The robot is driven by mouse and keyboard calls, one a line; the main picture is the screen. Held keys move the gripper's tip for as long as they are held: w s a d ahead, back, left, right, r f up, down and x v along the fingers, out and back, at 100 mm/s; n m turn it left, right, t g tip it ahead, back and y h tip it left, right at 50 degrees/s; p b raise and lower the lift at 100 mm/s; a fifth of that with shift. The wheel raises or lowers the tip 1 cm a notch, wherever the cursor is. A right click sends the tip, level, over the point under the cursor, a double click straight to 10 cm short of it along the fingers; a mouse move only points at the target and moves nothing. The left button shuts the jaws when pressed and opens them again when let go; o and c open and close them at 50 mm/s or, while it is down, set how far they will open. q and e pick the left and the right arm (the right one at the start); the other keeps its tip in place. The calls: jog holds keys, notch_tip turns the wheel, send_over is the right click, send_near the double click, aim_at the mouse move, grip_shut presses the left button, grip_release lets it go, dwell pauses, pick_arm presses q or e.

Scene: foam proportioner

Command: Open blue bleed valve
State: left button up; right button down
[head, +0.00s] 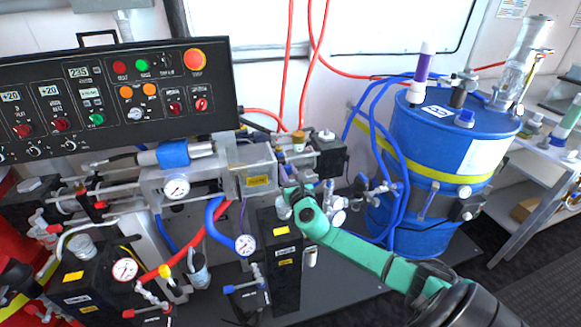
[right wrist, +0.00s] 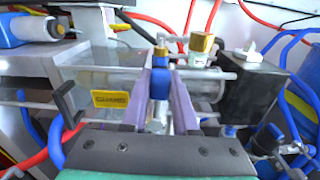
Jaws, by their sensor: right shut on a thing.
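My right gripper (head: 292,192) reaches in from the lower right in the head view, on a green arm. I cannot tell how far the valve is turned. My left gripper is not in view.
The clear box (head: 250,172) and a black block (head: 330,158) stand close behind the gripper. A brass fitting (right wrist: 201,43) rises behind the fingers. A blue drum (head: 440,140) with hoses stands to the right. A control panel (head: 110,95) hangs at the upper left.

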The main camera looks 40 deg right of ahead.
jog(key=shift+a+f+n, duration=0.15)
jog(key=shift+n, duration=0.15)
jog(key=c, duration=0.7)
grip_release()
jog(key=v, duration=1.4)
jog(key=shift+s+a, duration=0.15)
jog(key=shift+s, duration=0.1)
